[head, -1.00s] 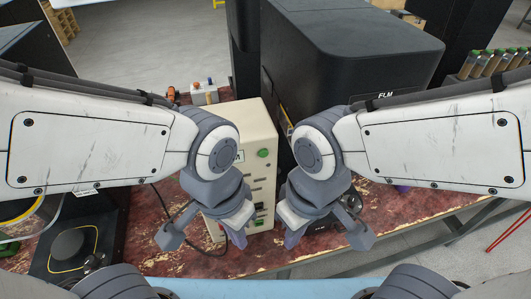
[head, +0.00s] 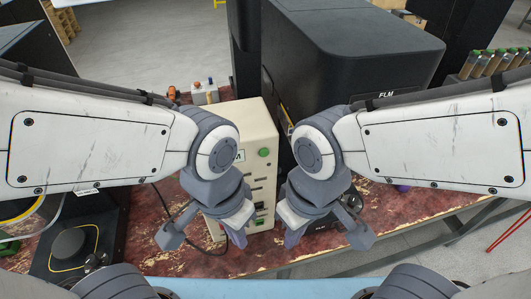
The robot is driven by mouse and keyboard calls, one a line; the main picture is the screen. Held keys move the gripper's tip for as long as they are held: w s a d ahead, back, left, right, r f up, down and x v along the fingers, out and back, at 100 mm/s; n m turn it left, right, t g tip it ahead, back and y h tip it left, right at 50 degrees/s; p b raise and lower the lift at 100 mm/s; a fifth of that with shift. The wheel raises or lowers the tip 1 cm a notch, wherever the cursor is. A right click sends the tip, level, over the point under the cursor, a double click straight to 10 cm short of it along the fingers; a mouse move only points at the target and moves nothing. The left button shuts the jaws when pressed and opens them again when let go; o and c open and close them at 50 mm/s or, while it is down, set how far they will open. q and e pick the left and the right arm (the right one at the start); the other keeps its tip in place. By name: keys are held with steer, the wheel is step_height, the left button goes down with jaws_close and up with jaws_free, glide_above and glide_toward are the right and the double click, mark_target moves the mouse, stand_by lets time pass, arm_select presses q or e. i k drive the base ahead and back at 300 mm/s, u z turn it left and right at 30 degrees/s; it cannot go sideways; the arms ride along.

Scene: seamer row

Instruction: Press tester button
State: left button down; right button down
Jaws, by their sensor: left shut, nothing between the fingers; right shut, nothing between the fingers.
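A cream box-shaped unit (head: 255,122) stands on the bench in the middle, with a round green button (head: 263,152) near the top of its front panel. Darker slots and small fittings run down the panel below the button. My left gripper (head: 238,229) is shut and empty in front of the unit's lower part, below the green button in the picture. Its wrist and arm hide the unit's left side and part of a label. My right gripper (head: 293,235) is shut and empty, to the right of the unit. Neither gripper appears to touch the button.
A large black machine marked FLM (head: 350,50) stands behind and to the right. A small box with coloured knobs (head: 205,95) sits at the back left. A dark cable (head: 185,222) crosses the worn red bench (head: 160,262).

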mark_target(264, 152)
steer(key=z, duration=0.15)
steer(key=k, duration=0.9)
steer(key=u, duration=0.05)
